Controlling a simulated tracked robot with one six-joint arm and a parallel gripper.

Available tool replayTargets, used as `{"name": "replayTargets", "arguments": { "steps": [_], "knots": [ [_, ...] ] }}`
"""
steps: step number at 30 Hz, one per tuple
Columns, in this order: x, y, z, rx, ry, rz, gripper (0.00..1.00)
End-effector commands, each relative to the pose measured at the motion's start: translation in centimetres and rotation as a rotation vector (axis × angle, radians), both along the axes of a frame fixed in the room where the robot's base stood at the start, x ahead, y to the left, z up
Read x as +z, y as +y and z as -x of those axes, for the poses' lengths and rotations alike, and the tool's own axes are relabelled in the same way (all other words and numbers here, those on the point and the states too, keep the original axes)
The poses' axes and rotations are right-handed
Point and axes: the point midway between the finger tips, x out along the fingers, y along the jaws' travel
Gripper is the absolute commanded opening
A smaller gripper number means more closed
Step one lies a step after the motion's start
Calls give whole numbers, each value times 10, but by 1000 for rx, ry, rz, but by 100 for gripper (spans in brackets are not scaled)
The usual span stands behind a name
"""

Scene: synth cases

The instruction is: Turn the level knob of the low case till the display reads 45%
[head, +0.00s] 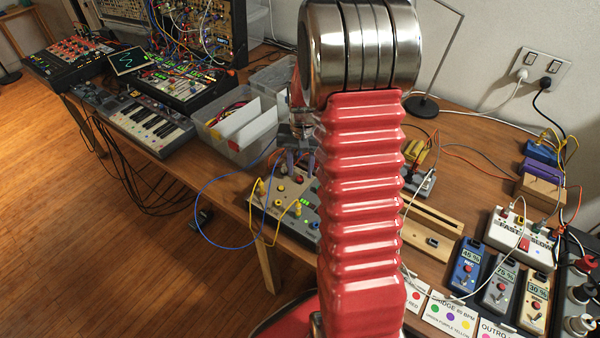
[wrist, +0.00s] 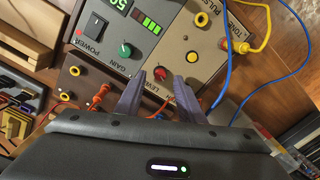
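The case (wrist: 110,62) fills the upper part of the wrist view, with a grey panel and a brown panel. Its level knob (wrist: 160,73) is red, with the LEVEL label close by. My gripper (wrist: 160,78) has one fingertip on each side of this knob, with gaps visible; whether either touches it I cannot tell. The green display (wrist: 120,6) is cut by the frame's top edge; the digits in view look like 50. In the head view the case (head: 262,212) stands on the bench, and my gripper (head: 298,162) is over it, partly hidden by my arm.
A green gain knob (wrist: 125,50), a power switch (wrist: 95,26) and a yellow knob (wrist: 192,57) sit near the level knob. Yellow and blue cables (wrist: 229,62) run at the right. A clear bin (head: 235,128) stands behind the case in the head view.

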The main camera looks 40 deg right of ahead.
Motion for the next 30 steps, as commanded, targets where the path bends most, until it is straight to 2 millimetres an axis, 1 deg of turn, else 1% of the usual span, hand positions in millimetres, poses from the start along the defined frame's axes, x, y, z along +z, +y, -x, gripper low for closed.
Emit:
{"name": "replayTargets", "arguments": {
  "steps": [1,12,18,23,30],
  "knots": [
    [10,-1,-1,0,-4,3,35],
    [75,-2,1,0,-4,3,35],
    [102,-3,1,0,-2,2,35],
    [111,-3,2,0,0,0,35],
    [111,-3,2,0,0,0,35]
  ]
}}
